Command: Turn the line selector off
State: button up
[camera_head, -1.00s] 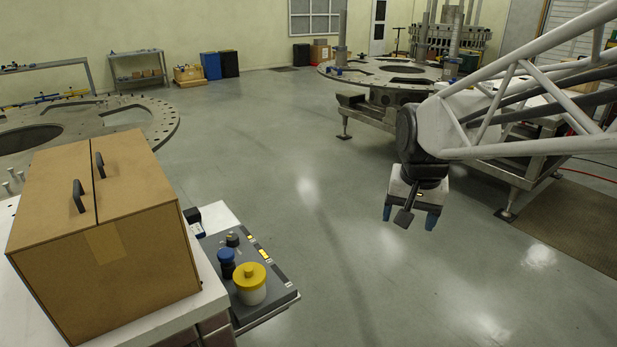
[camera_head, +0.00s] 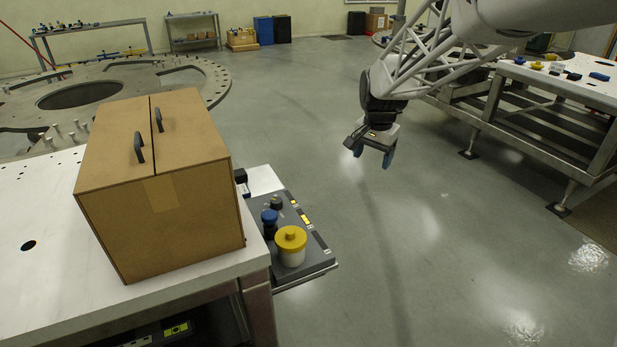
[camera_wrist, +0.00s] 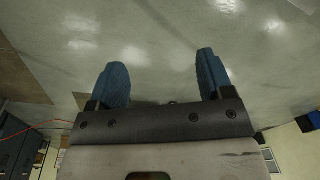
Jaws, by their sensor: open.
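A grey control panel (camera_head: 312,258) juts out beside the white table at the lower middle of the head view. A small dark knob (camera_head: 276,202) stands near its far end and looks like the line selector; its setting is too small to read.
A large cardboard box (camera_head: 165,215) with two dark handles stands on the white table (camera_head: 35,260), left of the panel. Another workbench (camera_head: 560,85) with small parts stands at the right. The floor between them is clear.

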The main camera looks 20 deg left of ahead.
jog(key=w+a+f+m, duration=0.1)
jog(key=w+a+f, duration=0.35)
jog(key=a, duration=0.35)
jog(key=w+a+f, duration=0.4)
jog(key=a+f, duration=0.2)
jog(key=a, duration=0.3)
jog(key=m+g, duration=0.1)
send_over(277, 200)
notch_tip(277, 200, down, 14)
jog(key=shift+r, duration=0.1)
jog(key=shift+f, duration=0.2)
jog(key=shift+f, duration=3.75)
jog(key=c, duration=0.9)
jog(key=shift+c, duration=0.2)
